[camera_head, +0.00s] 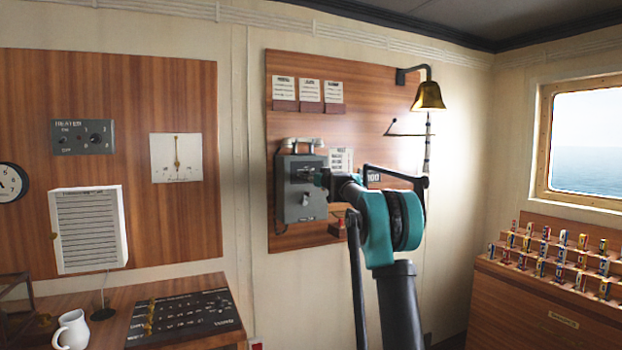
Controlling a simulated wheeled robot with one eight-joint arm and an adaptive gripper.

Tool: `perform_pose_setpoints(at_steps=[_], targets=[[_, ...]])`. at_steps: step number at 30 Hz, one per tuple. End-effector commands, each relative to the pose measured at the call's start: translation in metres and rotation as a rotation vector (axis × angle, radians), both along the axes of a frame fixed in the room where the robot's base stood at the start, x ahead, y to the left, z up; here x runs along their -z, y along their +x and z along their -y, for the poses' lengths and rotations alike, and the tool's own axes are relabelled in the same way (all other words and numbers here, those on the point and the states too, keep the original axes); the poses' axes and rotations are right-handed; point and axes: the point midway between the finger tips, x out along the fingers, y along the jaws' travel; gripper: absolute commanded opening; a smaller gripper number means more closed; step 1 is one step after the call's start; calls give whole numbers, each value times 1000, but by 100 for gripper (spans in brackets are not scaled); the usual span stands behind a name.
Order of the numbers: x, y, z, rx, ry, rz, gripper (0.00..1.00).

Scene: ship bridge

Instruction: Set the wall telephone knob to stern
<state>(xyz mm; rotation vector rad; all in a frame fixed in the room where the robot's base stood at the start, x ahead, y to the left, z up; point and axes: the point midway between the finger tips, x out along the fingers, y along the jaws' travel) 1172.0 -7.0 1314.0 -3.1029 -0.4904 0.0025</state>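The wall telephone (287,205) is a grey box on a wooden wall panel, with a pale handset (303,143) across its top. Its knob is on the upper front face, where my gripper (311,176) reaches in from the right. The gripper is at or very close to the knob. The knob's pointer and its labels are too small and partly covered to read. A small light-coloured switch or lever (305,199) shows lower on the box. My fingers are too small and hidden by the arm to tell whether they are open or shut.
A brass bell (429,96) hangs on a bracket to the upper right. A wooden desk (215,341) with a black panel (180,317) and a white jug (72,331) is at lower left. A wooden rack (524,297) of small coloured items stands at right under the window.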

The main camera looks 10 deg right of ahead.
Motion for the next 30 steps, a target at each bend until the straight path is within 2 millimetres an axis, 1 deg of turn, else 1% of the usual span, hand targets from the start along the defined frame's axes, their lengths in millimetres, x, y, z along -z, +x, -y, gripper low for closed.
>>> perform_pose_setpoints(at_steps=[4, 13, 25, 30], targets=[[0, 7, -3, -1, 0, 0, 49], [0, 8, -3, -1, 0, 0, 49], [0, 8, -3, 0, 0, 0, 0], [0, 8, -3, -1, 7, -2, 0]])
